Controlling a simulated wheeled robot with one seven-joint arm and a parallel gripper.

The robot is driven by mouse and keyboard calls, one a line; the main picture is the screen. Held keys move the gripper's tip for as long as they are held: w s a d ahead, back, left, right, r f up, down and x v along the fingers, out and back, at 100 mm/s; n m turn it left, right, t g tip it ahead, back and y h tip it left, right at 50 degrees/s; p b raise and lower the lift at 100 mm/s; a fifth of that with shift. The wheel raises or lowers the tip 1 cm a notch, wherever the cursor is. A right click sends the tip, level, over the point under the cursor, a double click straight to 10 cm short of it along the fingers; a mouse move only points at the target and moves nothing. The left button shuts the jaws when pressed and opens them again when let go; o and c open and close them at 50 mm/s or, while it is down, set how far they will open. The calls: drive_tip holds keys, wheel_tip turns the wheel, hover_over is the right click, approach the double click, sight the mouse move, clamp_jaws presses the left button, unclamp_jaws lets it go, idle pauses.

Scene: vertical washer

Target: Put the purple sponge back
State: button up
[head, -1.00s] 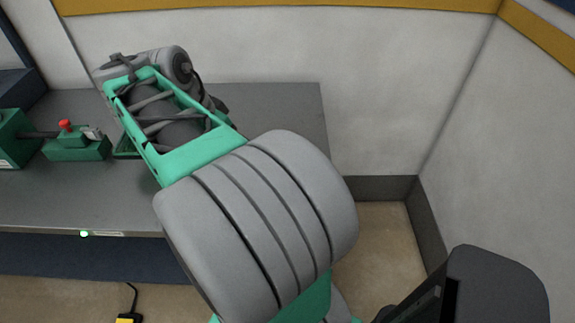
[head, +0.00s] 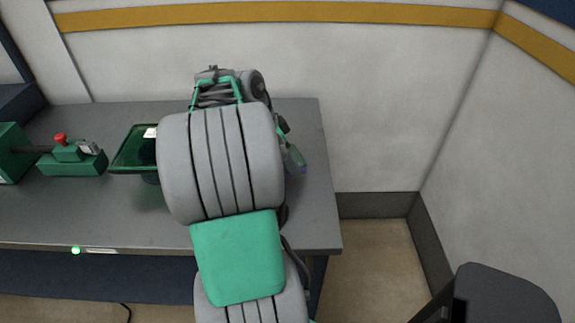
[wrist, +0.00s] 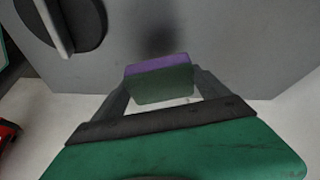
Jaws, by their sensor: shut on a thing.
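My gripper (wrist: 162,88) is shut on the purple sponge (wrist: 158,64), which has a purple strip along its top and a dark green face between the two fingers in the wrist view. In the head view the gripper (head: 294,158) shows at the right side of my arm, over the right part of the grey table, and a small purple bit of the sponge (head: 302,170) shows at its tip. Whether the sponge touches the table cannot be told. Much of the gripper is hidden behind my arm.
A green bin (head: 128,153) stands on the grey table (head: 100,218), partly hidden by my arm. A green device with a red knob (head: 60,139) is left of it. The table's right end is bare; walls stand behind and right. A round dark part (wrist: 62,25) shows in the wrist view.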

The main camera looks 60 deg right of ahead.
drive_tip(key=x, duration=0.3)
drive_tip(key=shift+w+f, duration=0.3)
drive_tip(key=shift+f, duration=0.55)
drive_tip(key=o, duration=1.2)
drive_tip(key=shift+r, duration=0.1)
drive_tip(key=shift+c, duration=0.2)
